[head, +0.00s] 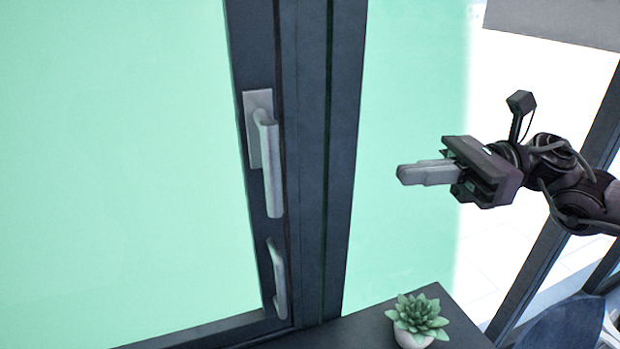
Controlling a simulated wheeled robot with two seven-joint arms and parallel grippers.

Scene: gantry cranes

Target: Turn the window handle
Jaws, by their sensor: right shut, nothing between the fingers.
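The window handle (268,160) is a light grey lever on a rectangular plate, fixed to the dark window frame (342,150) left of centre in the head view. Its lever points down. My right gripper (402,174) comes in from the right, to the right of the handle and apart from it in the picture. Its fingers are shut with nothing between them and point left toward the frame. My left gripper is not in view.
A second light grey pull (278,280) sits lower on the same frame. A small succulent in a white pot (418,325) stands on a dark surface (350,332) at the bottom. Green panes lie on both sides of the frame.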

